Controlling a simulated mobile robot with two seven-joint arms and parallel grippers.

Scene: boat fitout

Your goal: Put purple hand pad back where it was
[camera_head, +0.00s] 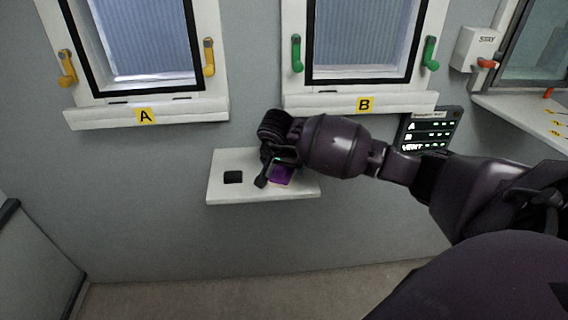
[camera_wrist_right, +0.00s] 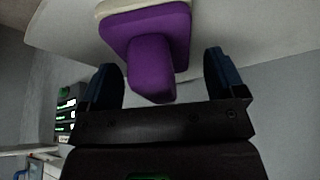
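The purple hand pad (camera_head: 282,176) is at the right part of a small white wall shelf (camera_head: 262,191), partly hidden by my right gripper. In the right wrist view the hand pad (camera_wrist_right: 150,32) has a square purple plate and a stubby purple handle pointing toward the gripper. My right gripper (camera_head: 271,172) is over the pad. In the wrist view its two dark fingers (camera_wrist_right: 163,82) stand apart on either side of the handle, with gaps on both sides. A pale layer shows behind the plate. My left gripper is not in view.
A dark square recess (camera_head: 233,177) is in the shelf's left part. Above are window A (camera_head: 145,116) with yellow handles and window B (camera_head: 364,105) with green handles. A dark display panel (camera_head: 431,130) and a white switch box (camera_head: 474,48) are at right.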

